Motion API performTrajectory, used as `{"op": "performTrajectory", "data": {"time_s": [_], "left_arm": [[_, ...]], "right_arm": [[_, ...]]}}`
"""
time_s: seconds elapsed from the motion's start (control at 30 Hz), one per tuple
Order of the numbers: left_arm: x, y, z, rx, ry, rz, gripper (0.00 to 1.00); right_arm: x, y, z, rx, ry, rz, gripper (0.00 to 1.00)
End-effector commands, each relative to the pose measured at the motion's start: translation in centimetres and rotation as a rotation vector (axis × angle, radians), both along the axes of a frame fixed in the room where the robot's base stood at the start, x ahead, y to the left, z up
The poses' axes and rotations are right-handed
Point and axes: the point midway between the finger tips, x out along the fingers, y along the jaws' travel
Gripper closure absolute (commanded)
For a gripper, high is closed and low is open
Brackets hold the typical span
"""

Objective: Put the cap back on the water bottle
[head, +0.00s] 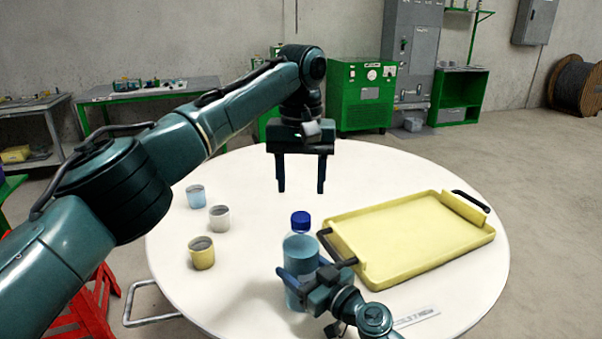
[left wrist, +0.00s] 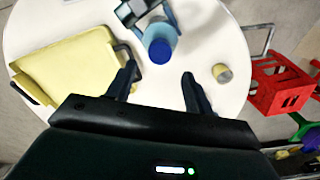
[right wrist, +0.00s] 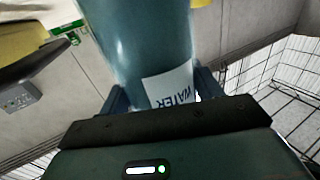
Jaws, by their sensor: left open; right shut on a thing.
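The water bottle (head: 301,248) stands upright at the near middle of the round white table. The blue cap (head: 301,221) shows at the top of its neck; I cannot tell whether it is fully tightened. The cap (left wrist: 159,51) also shows from above in the left wrist view. My right gripper (head: 305,273) is shut on the bottle's body; the right wrist view shows the body (right wrist: 145,45) and its "WATER" label between the fingers. My left gripper (head: 300,190) is open and empty, pointing down above and apart from the cap.
A yellow tray (head: 400,262) with dark handles lies right of the bottle. Blue (head: 195,196), white (head: 219,217) and yellow (head: 201,254) cups stand on the left. A flat white strip (head: 417,319) lies near the front right edge. The table's far part is clear.

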Motion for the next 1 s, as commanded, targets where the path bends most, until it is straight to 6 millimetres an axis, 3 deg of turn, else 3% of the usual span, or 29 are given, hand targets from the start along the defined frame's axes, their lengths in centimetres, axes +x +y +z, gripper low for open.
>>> {"op": "performTrajectory", "data": {"time_s": [0.3,0.5,0.87,1.0], "left_arm": [[0.0,0.1,-5.0,0.0,0.003,0.0,0.48],[0.0,0.1,-6.8,0.0,0.002,0.0,0.48],[0.0,0.0,-7.1,-0.001,0.001,0.0,0.48],[0.0,0.0,-7.1,-0.001,0.001,0.0,0.6]], "right_arm": [[0.0,0.0,-0.1,0.0,0.001,0.001,0.99],[0.0,0.0,-0.1,0.0,0.001,0.001,0.99],[0.0,0.0,-0.1,0.0,0.001,0.001,0.99],[0.0,0.0,-0.1,0.0,0.001,0.001,0.99]]}}
